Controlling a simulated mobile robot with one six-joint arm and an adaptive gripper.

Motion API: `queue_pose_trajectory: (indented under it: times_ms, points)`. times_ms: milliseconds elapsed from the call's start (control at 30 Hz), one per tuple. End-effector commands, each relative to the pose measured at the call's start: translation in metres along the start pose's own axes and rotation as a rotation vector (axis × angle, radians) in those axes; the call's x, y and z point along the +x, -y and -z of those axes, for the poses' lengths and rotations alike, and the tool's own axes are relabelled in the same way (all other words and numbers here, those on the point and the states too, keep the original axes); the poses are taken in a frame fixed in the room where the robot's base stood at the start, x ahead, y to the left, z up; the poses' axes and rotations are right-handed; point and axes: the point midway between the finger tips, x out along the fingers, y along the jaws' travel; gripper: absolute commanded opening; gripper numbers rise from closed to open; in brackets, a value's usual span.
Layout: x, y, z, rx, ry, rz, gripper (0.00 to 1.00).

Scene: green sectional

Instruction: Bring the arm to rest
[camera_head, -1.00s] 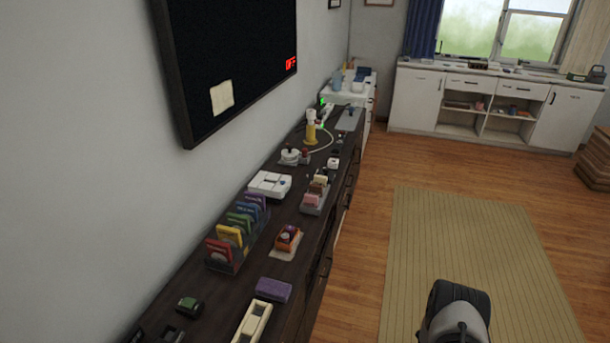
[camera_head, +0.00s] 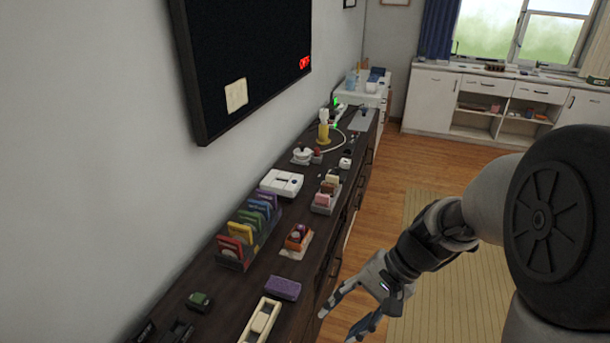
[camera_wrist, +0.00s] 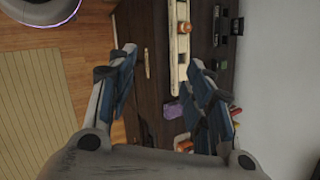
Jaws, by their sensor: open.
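My gripper (camera_head: 343,326) is in the lower middle of the head view, beside the front edge of the dark sideboard (camera_head: 205,300). My arm comes in from the right, over the floor. In the wrist view my gripper (camera_wrist: 160,82) has its two fingers spread wide apart with nothing held between them. Beyond the fingers, the wrist view shows the sideboard front and top, with a cream tray (camera_wrist: 179,45) and a purple block (camera_wrist: 173,110).
The sideboard bears a colourful file rack (camera_head: 250,232), a white device (camera_head: 281,183), the purple block (camera_head: 283,288) and the cream tray (camera_head: 260,321). A wall screen (camera_head: 240,60) hangs above. A beige rug (camera_head: 425,210) lies on open wooden floor.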

Motion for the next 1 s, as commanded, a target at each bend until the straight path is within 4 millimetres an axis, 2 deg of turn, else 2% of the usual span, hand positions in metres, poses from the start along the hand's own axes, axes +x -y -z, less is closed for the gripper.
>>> queue_pose_trajectory:
  times_ms: [33, 200, 500, 733, 1000]
  points:
    - [-0.015, 0.001, -0.015, -0.062, -0.046, -0.031, 0.47]
    - [-0.051, -0.012, -0.057, -0.248, -0.189, -0.149, 0.47]
    - [-0.101, -0.048, -0.111, -0.530, -0.475, -0.335, 0.47]
    - [-0.120, -0.067, -0.127, -0.637, -0.616, -0.412, 0.47]
    - [-0.122, -0.070, -0.128, -0.652, -0.638, -0.424, 0.47]
